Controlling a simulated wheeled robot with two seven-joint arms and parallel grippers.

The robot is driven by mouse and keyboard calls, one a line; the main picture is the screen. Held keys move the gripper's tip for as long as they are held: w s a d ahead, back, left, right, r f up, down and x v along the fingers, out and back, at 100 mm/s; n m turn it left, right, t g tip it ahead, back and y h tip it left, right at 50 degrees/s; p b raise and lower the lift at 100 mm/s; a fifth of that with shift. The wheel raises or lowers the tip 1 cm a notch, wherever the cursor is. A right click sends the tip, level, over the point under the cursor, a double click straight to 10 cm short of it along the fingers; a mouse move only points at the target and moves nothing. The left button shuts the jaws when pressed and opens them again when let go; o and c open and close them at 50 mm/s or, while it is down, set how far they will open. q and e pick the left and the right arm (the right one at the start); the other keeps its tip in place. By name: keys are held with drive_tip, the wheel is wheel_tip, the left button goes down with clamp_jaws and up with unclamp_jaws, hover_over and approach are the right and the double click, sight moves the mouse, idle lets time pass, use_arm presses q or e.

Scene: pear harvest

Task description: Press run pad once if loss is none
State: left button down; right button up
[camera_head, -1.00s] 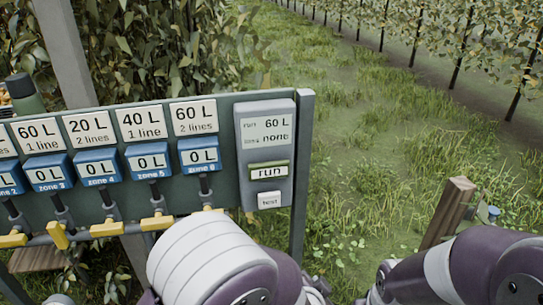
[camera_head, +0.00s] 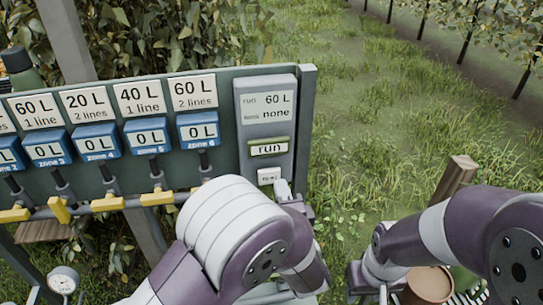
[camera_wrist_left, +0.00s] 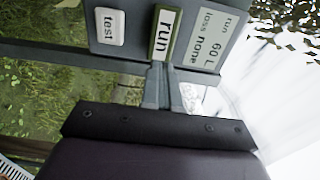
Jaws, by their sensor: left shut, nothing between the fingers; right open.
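The grey control panel (camera_head: 283,100) shows "run 60 L" and "loss none" on its display (camera_head: 267,107). Below it are the green-framed run pad (camera_head: 269,148) and the white test pad (camera_head: 268,176). My left gripper (camera_head: 282,188) is shut and empty, low in front of the panel beside the test pad, partly covering that pad's lower right. In the left wrist view, the closed fingertips (camera_wrist_left: 162,70) appear close to the end of the run pad (camera_wrist_left: 163,33); contact cannot be told. My right gripper (camera_head: 372,285) is open, partly in view at the bottom.
A board left of the panel carries litre cards, blue zone counters (camera_head: 148,137) reading 0 L and yellow valve handles (camera_head: 157,197). A wooden post (camera_head: 457,175) and a brown pot (camera_head: 429,284) are at right. Grass lies beyond the board.

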sight(269, 151)
use_arm(q)
drive_tip(key=w+p, duration=0.1)
drive_tip(key=w, duration=0.2)
drive_tip(key=w+a+p, duration=0.1)
drive_tip(key=w, duration=0.2)
drive_tip(key=w+a+p, duration=0.1)
drive_tip(key=w+p, duration=0.1)
drive_tip(key=w, duration=0.2)
drive_tip(key=shift+w+r, duration=0.1)
drive_tip(key=shift+r, duration=0.05)
drive_tip(key=shift+w+a+p, duration=0.15)
drive_tip(key=shift+w+p, duration=0.15)
drive_tip(key=shift+w, duration=0.25)
drive_tip(key=shift+f, duration=0.2)
